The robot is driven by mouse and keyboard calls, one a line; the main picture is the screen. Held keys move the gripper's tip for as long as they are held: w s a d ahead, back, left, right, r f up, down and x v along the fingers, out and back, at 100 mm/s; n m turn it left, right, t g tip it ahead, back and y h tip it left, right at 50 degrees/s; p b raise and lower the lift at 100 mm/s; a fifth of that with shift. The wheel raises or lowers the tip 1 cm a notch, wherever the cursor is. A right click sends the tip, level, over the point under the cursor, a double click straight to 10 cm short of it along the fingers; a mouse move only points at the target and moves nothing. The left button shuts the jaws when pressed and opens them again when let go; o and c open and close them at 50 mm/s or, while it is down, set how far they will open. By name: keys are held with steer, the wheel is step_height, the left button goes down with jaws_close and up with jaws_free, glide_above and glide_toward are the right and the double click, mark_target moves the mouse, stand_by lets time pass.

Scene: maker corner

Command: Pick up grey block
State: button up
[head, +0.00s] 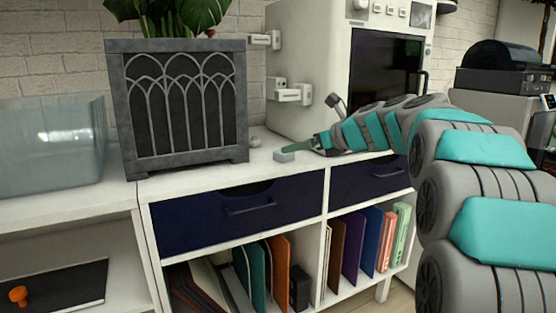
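A small light-grey block (284,156) lies on the white top of the cabinet (190,184), near its front edge and to the right of the planter. My gripper (297,148) reaches in from the right, low over the cabinet top.
A dark grey planter (186,155) stands left of the block, with a small grey object (255,141) behind. A translucent bin (50,150) is far left. A white machine (310,75) stands behind the gripper. Books (352,245) fill shelves below dark blue drawers (235,212).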

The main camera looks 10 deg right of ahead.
mark_target(284, 156)
steer(key=x, duration=0.4)
steer(key=b+x, duration=0.1)
steer(key=x, duration=0.2)
steer(key=shift+s+f, duration=0.15)
steer(key=shift+f, duration=0.15)
steer(key=shift+a, duration=0.2)
steer(key=c, duration=1.5)
steer(key=shift+o, duration=0.2)
steer(key=shift+r, duration=0.1)
